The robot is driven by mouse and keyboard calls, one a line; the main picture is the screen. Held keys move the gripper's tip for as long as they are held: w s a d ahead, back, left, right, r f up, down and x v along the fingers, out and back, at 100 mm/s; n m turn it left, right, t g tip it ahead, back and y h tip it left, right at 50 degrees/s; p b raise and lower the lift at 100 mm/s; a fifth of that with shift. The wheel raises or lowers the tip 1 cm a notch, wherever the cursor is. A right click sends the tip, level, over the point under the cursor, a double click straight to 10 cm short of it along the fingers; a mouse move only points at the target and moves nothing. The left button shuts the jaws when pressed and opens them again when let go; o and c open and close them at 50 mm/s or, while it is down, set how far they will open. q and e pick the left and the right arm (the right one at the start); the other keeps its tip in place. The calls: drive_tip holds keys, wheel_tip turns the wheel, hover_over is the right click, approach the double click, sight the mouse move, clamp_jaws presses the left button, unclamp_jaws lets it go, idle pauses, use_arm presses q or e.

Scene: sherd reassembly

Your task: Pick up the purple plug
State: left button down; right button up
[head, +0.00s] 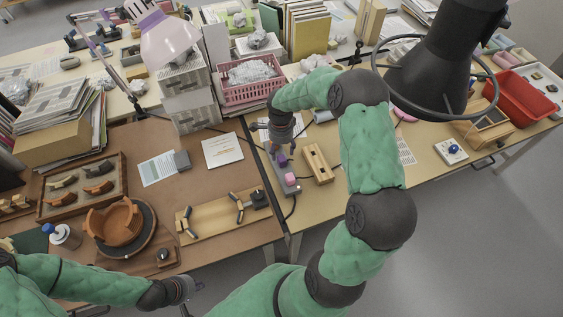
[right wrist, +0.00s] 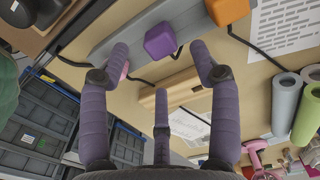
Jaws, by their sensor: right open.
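The purple plug (head: 283,160) sits in a grey power strip (head: 272,170) on the table. In the right wrist view the purple plug (right wrist: 160,41) lies between and just beyond the fingertips, on the grey strip (right wrist: 130,28). My right gripper (head: 279,147) is over the strip with its fingers pointing down. In its wrist view the right gripper (right wrist: 160,68) is open and empty, with its fingers spread around the plug and apart from it. My left gripper (head: 189,298) is low at the bottom left, away from the strip; its fingers are too unclear to judge.
A pink plug (head: 290,178) is in the strip's near end. An orange plug (right wrist: 227,10) shows in the wrist view. A wooden block (head: 317,164) lies right of the strip, and a pink basket (head: 250,92) stands behind. Dark cables run around the strip.

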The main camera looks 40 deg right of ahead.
sight(282, 158)
drive_tip(key=shift+s+d+f+b, duration=0.1)
drive_tip(key=shift+f+b, duration=0.25)
drive_tip(key=shift+f, duration=1.25)
drive_tip(key=shift+d+f+b, duration=0.1)
drive_tip(key=shift+f+b, duration=0.25)
drive_tip(key=shift+f, duration=1.2)
drive_tip(key=shift+c, duration=0.3)
drive_tip(key=c, duration=1.2)
